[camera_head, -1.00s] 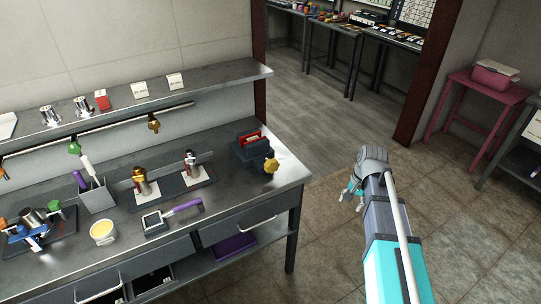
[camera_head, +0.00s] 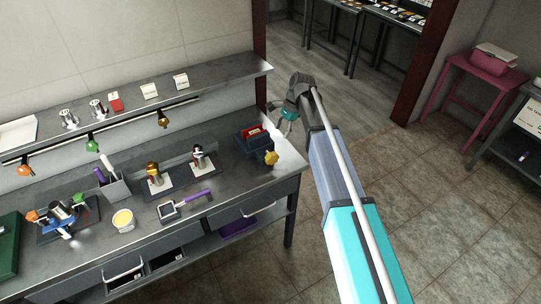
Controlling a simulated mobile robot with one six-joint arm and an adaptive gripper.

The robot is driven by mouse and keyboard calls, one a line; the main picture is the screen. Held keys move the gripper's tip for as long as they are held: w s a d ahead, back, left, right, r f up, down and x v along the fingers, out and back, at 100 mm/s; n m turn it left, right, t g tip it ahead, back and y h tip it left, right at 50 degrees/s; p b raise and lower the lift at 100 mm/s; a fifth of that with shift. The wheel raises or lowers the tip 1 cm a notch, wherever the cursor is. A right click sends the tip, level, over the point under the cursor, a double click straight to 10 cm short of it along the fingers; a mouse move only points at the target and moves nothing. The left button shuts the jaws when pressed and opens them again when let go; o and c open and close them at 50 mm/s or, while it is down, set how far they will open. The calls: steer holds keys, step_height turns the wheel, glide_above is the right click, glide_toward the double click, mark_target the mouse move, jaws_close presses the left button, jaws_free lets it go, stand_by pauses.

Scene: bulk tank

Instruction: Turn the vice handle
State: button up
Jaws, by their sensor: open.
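The vice (camera_head: 250,143) stands at the right end of the metal workbench. It is a dark block with a red part on top. Its yellow knob-like handle (camera_head: 271,158) faces the front right, at the bench's edge. My gripper (camera_head: 279,118) is open and empty, in the air up and to the right of the vice. It appears apart from the handle. The wrist partly hides the fingers, and the exact gap to the vice is hard to judge.
The workbench (camera_head: 232,183) also bears a purple-handled tool (camera_head: 194,198), two small upright metal devices, a yellow-filled cup (camera_head: 123,221) and a blue-and-orange device (camera_head: 62,214). A shelf (camera_head: 215,77) runs above its back. Open floor (camera_head: 400,215) lies to the right.

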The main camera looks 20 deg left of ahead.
mark_target(272, 154)
steer(key=shift+f, duration=0.15)
steer(key=b+x, duration=1.2)
steer(key=x, duration=0.1)
steer(key=shift+s+a+f+b, duration=0.15)
steer(key=shift+f+b, duration=0.1)
steer(key=shift+b, duration=0.15)
stand_by(0.6)
stand_by(0.3)
jaws_close()
